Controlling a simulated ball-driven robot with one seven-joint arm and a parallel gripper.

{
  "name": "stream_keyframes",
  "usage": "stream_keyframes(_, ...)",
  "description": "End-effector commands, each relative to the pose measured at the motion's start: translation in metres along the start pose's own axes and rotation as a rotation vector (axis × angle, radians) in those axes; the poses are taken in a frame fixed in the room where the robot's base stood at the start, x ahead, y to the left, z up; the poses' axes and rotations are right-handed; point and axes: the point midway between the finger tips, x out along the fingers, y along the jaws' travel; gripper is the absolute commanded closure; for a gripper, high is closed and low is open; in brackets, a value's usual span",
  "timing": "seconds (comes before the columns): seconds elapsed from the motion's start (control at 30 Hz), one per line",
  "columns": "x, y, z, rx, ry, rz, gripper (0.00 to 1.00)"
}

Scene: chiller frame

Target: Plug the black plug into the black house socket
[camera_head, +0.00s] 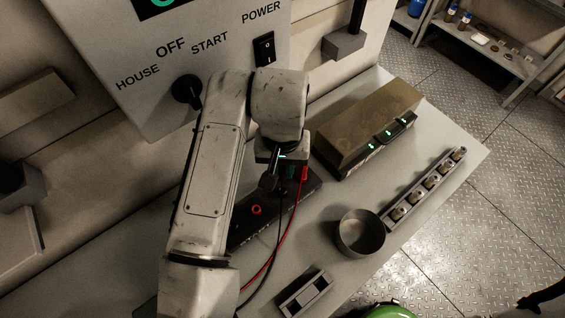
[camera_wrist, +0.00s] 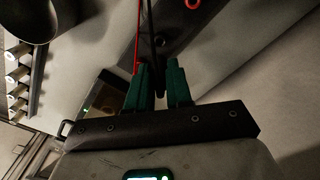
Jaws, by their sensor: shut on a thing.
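The dark socket box (camera_head: 240,232) lies on the table beneath my arm, with a red socket ring (camera_head: 257,210) on its top; the ring also shows at the top edge of the wrist view (camera_wrist: 192,4). The black house socket cannot be made out clearly. My gripper (camera_head: 275,178) hangs over the box, its green fingers (camera_wrist: 159,78) shut on the black plug (camera_wrist: 160,72). The plug is mostly hidden between the fingers; its black cable (camera_wrist: 151,22) runs away upward in the wrist view. A red plug (camera_head: 304,172) with a red cable (camera_head: 284,232) shows beside my gripper.
A brown-topped block with green lights (camera_head: 370,125) stands to the right of my gripper. A round metal cup (camera_head: 361,234), a rack of small metal pieces (camera_head: 422,190) and a small device (camera_head: 305,293) lie nearer. A labelled panel (camera_head: 180,60) stands behind my arm.

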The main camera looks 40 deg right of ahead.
Motion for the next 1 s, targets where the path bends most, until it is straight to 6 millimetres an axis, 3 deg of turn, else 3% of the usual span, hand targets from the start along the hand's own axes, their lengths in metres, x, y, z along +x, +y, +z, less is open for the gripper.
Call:
stream_keyframes(0.4,0.039,0.0,0.0,-0.002,0.0,0.001,1.0)
stream_keyframes(1.0,0.044,0.0,0.0,0.0,0.0,0.0,1.0)
